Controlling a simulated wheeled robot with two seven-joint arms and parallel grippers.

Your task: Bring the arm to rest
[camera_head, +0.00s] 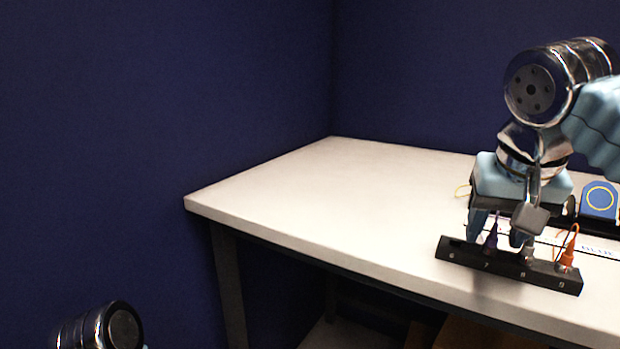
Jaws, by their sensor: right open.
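My right arm comes in from the right edge over the table. Its gripper (497,240) points down and is open just above a black strip numbered 6 to 9. A purple plug (490,241) stands upright at number 7, between or just behind the fingertips; I cannot tell whether they touch it. Of my left arm, only a rounded metal link shows at the bottom left, and its gripper is out of view.
The black strip (456,252) lies near the front edge of the white table (300,205). An orange plug (567,252) stands at number 9. A blue block with a yellow ring (599,201) is behind, at right. The left half of the tabletop is clear. Dark blue walls (150,110) enclose the table.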

